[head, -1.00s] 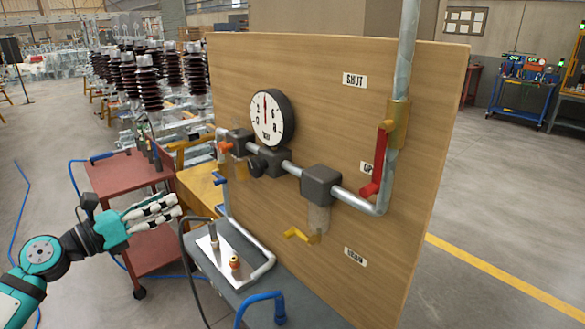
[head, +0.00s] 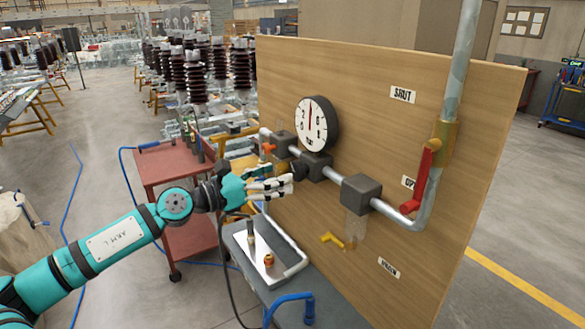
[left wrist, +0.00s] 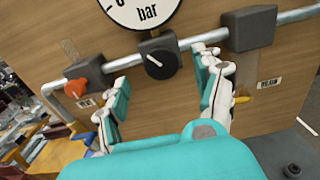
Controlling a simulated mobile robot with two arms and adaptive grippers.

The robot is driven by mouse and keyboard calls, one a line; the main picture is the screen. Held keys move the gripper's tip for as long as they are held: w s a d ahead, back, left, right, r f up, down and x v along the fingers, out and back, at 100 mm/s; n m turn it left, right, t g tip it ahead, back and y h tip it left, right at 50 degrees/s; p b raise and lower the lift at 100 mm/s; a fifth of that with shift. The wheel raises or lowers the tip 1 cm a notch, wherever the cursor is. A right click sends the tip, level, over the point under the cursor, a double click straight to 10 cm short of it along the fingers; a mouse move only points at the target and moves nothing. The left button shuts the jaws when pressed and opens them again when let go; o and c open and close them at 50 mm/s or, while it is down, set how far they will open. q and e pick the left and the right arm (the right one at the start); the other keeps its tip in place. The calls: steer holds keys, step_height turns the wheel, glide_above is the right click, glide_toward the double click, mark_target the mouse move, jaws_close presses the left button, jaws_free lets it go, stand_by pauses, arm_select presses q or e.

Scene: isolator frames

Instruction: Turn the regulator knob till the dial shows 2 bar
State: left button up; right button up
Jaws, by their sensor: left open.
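The round white dial (head: 315,125) marked bar is on the wooden panel, its needle pointing about straight up, right of the figure 2. In the left wrist view only the lower part of the dial (left wrist: 143,8) shows and its needle is out of frame. The black regulator knob (left wrist: 160,63) with a white mark is below the dial on the regulator block. In the head view the knob (head: 299,170) is at my fingertips, partly hidden. My left gripper (head: 286,184) is open, its fingers pointing at the knob from in front, one to either side. They appear apart from it. My right gripper is not in view.
A pipe (head: 335,172) runs along the panel (head: 450,150). An orange valve handle (left wrist: 76,88) is left of the knob. A red lever (head: 423,175) and a yellow handle (head: 332,239) are to the right. A tray (head: 240,240) stands on the bench below.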

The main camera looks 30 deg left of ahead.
mark_target(294, 170)
arm_select(q)
steer(key=p+x, duration=0.1)
steer(key=x, duration=0.2)
steer(key=shift+w+d+r+p, duration=0.1)
steer(key=shift+w+r+p, duration=0.15)
steer(key=shift+p, duration=0.15)
steer(key=shift+w+d+f+p, duration=0.1)
steer(key=shift+w+d+p, duration=0.1)
steer(key=shift+w, duration=0.2)
steer(key=shift+w+d+f+p, duration=0.15)
steer(key=shift+w+d, duration=0.05)
steer(key=shift+w, duration=0.15)
steer(key=c, duration=1.1)
